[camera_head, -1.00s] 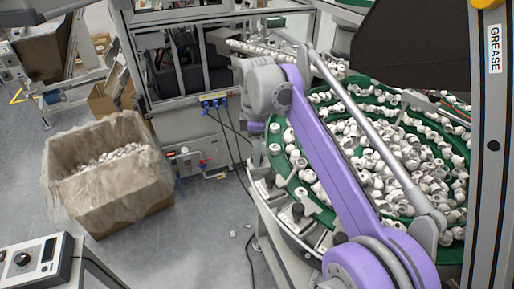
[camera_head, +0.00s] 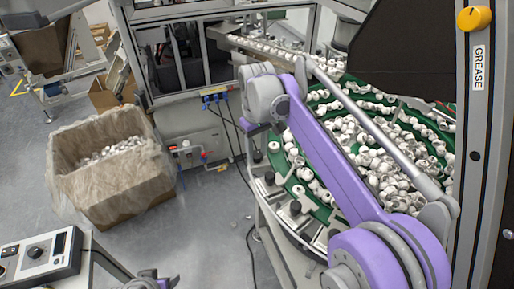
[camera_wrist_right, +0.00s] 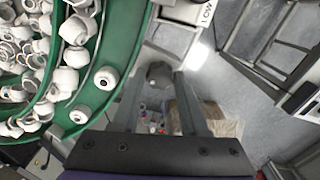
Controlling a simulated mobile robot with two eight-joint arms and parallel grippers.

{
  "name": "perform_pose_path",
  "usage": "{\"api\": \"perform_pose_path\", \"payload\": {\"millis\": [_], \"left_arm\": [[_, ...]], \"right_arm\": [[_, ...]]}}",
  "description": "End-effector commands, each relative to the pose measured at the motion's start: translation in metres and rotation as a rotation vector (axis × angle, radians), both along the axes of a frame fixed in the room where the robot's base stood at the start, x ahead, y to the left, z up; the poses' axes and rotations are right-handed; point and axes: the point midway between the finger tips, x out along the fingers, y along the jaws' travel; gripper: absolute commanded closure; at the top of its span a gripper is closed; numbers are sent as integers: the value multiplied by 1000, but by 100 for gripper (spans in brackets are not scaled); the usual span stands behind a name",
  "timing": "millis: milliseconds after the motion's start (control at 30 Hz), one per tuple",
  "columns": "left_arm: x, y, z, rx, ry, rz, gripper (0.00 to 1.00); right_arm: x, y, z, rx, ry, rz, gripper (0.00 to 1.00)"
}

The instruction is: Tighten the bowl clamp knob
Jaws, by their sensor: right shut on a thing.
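My right gripper (camera_head: 257,143) is at the left rim of the green feeder bowl (camera_head: 325,213), below the grey wrist of my purple arm. In the right wrist view its two dark fingers (camera_wrist_right: 159,82) are shut on a dark grey clamp knob (camera_wrist_right: 159,71), which shows between the fingertips. In the head view this knob is small and partly covered by my gripper and wrist. Two other dark clamp knobs (camera_head: 269,178) stand along the bowl's rim nearer to me.
The bowl holds many white caps (camera_head: 385,165). A lined cardboard box (camera_head: 110,195) stands on the floor at left. A control box (camera_head: 40,258) is at lower left. A yellow knob labelled GREASE (camera_head: 474,18) is on the dark post at right. Floor between box and bowl is mostly clear.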

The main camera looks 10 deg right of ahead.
Motion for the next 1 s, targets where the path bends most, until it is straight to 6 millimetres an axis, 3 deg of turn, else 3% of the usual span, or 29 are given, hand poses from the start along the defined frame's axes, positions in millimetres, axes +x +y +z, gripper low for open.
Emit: {"api": "perform_pose_path", "payload": {"millis": [600,1000], "left_arm": [[7,0,18,0,-14,0,38],[9,0,23,0,-18,0,38]], "right_arm": [[1,0,2,0,-2,-562,100],[0,0,1,-1,-2,-773,100]]}}
